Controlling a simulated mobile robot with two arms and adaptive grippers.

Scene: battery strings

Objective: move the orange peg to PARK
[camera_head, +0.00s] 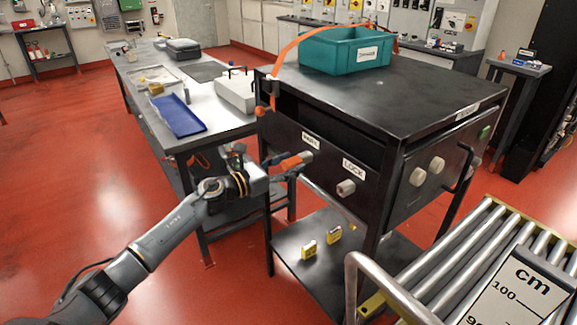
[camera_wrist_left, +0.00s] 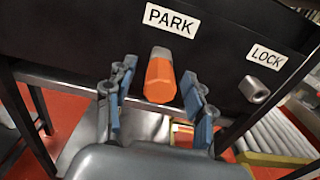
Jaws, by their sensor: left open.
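The orange peg (camera_head: 291,162) stands out from the dark front panel of the cart, just below the PARK label (camera_head: 310,141). In the left wrist view the peg (camera_wrist_left: 159,79) has an orange grip and a grey end toward the panel, below the PARK label (camera_wrist_left: 172,20). How deep it sits is hidden. The LOCK label (camera_head: 353,168) is to the right, with a bare grey socket (camera_head: 346,187) under it. My left gripper (camera_wrist_left: 160,88) is open, one finger on each side of the peg, with visible gaps. My right gripper is out of view.
A teal bin (camera_head: 345,50) stands on the cart top, with an orange strap beside it. Yellow padlocks (camera_head: 309,249) sit on the cart's lower shelf. A roller conveyor (camera_head: 470,250) is at the right. A workbench with a blue tray (camera_head: 177,116) is behind my left arm.

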